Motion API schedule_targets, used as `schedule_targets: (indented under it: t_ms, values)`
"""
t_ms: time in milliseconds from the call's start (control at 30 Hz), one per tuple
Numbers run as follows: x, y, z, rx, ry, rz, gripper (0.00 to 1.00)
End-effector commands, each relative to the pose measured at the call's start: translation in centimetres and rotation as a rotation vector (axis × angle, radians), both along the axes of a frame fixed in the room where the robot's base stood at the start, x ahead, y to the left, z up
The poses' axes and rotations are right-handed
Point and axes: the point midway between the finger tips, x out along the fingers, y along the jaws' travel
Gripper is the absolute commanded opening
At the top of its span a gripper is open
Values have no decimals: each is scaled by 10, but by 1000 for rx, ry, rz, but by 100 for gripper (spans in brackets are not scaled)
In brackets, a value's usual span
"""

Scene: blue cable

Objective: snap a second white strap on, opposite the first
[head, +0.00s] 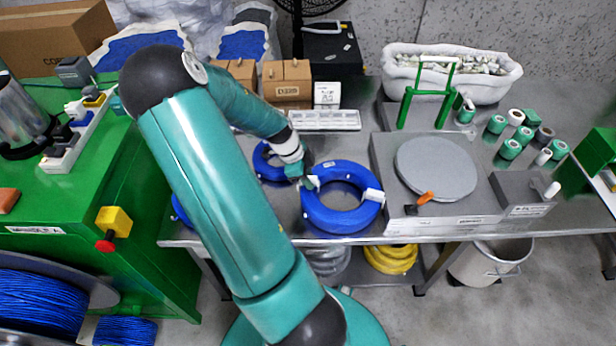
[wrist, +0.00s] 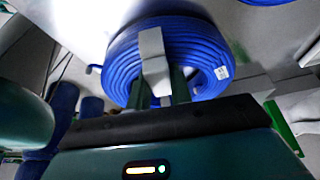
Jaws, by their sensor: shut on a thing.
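A blue cable coil (head: 325,218) lies flat near the front of the steel table. The first white strap (head: 373,195) sits around its right side. My gripper (head: 309,183) is at the coil's left side, shut on a second white strap (wrist: 153,58).
Another blue coil (head: 265,165) lies behind my gripper. To the right stand a grey round plate (head: 437,165) on a flat base and a lined white bin (head: 400,82) of small pieces. The table's front edge is close to the coil.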

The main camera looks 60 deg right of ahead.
Motion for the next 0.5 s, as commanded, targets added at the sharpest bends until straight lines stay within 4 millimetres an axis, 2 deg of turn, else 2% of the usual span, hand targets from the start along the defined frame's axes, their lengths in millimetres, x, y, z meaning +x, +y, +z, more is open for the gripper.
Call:
schedule_targets:
  t_ms: [500]
  values:
    - [0, 0, -6, 1, -1, -1, 1]
